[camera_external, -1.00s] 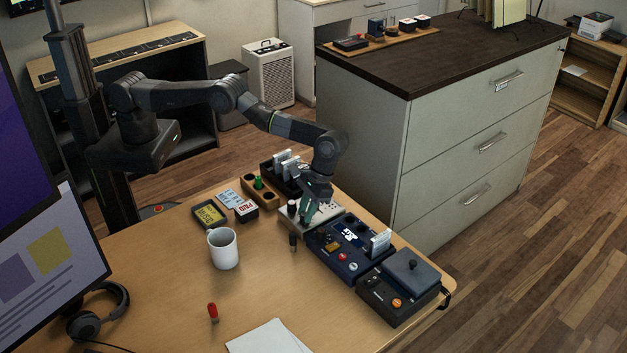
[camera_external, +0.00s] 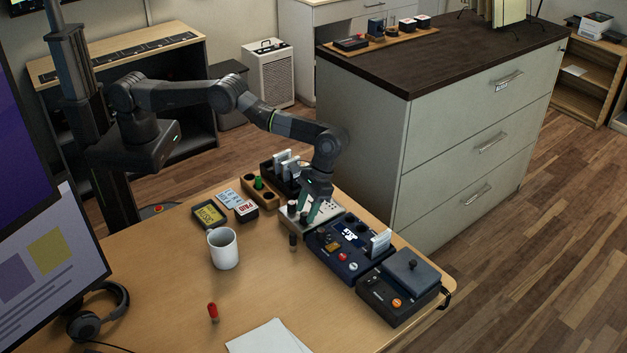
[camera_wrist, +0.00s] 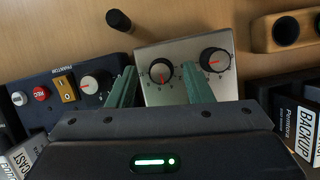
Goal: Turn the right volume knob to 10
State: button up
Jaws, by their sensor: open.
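A silver panel with two black knobs sits on the desk; its bare face shows in the wrist view (camera_wrist: 181,93). In that view one knob (camera_wrist: 161,71) lies between my fingers, nearer the blue box. The other knob (camera_wrist: 214,60) lies to the right, outside them. Both have red pointers over printed dials; the numbers are too small to read. My gripper (camera_wrist: 160,82) is open, with one green finger on each side of the first knob; I cannot tell whether they touch it. In the external view my gripper (camera_external: 308,212) is down over the panel (camera_external: 329,215).
A blue control box (camera_external: 343,262) and a dark box (camera_external: 400,290) stand to the panel's right. A wooden holder (camera_external: 262,193) stands behind left. A dark upright cylinder (camera_external: 293,241) stands close in front. A white mug (camera_external: 223,248) is on the desk; the desk's middle is clear.

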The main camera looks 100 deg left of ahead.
aim_at(307, 213)
notch_tip(307, 213, up, 8)
jog(key=shift+f+p, duration=0.1)
jog(key=shift+p, duration=0.75)
jog(key=shift+r+p, duration=0.7)
jog(key=shift+p, duration=0.2)
jog(key=f+t+y, duration=0.1)
jog(key=f, duration=0.2)
jog(key=f+t+y, duration=0.1)
jog(key=f, duration=0.2)
jog(key=f+t, duration=0.1)
jog(key=f, duration=0.3)
jog(key=shift+s+d+t+y+b, duration=0.15)
jog(key=shift+s+t+y+b, duration=0.15)
jog(key=shift+y+b, duration=0.1)
jog(key=c, duration=1)
